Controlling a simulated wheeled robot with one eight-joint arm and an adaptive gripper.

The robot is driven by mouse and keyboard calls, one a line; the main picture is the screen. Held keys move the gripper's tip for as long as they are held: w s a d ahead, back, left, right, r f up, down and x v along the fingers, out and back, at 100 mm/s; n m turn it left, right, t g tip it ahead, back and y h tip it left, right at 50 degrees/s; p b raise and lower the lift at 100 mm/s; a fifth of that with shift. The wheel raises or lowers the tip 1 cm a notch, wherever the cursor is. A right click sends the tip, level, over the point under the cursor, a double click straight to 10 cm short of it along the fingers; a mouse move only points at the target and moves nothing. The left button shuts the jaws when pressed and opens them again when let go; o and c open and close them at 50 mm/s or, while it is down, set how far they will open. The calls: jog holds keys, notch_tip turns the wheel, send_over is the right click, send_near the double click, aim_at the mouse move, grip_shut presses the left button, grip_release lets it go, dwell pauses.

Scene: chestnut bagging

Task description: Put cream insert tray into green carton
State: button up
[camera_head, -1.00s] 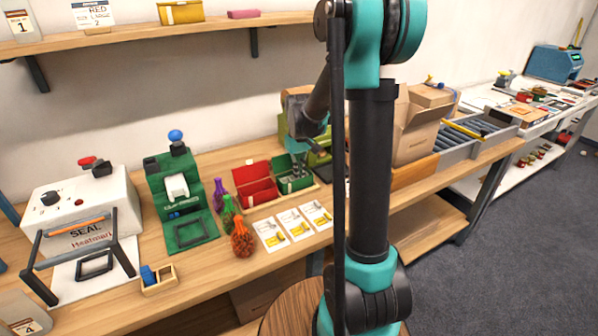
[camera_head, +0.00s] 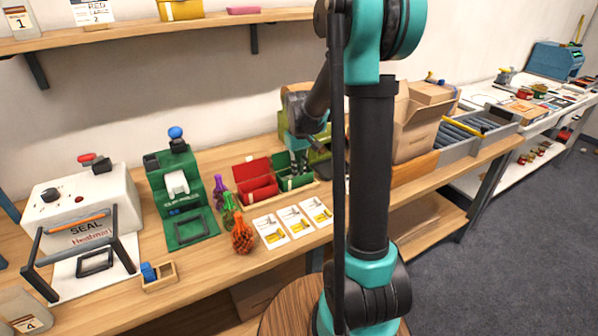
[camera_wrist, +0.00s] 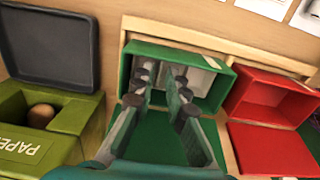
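The green carton (camera_wrist: 136,50) stands open in the wrist view, its green flap towards me. It also shows in the head view (camera_head: 306,181), partly hidden by my gripper. The pale cream insert tray (camera_wrist: 200,82) lies inside the carton against its back, partly hidden behind my fingers. My gripper (camera_wrist: 164,72) points into the carton's opening. Its two fingers are apart, with a gap between the dark-padded tips. Whether a fingertip touches the tray cannot be told. In the head view my gripper (camera_head: 299,166) is over the green carton.
An open red carton (camera_wrist: 270,100) stands right beside the green one in a wooden holder (camera_wrist: 228,43). A green box marked PAPER (camera_wrist: 75,120) is close on the left. Picture cards (camera_head: 295,221), net bags (camera_head: 242,236) and a green machine (camera_head: 180,195) share the bench.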

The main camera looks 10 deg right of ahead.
notch_tip(320, 180, up, 9)
dwell(2.0)
jog(key=shift+o, duration=0.5)
jog(key=o, duration=0.5)
jog(key=shift+c, duration=0.2)
jog(key=shift+s, duration=0.1)
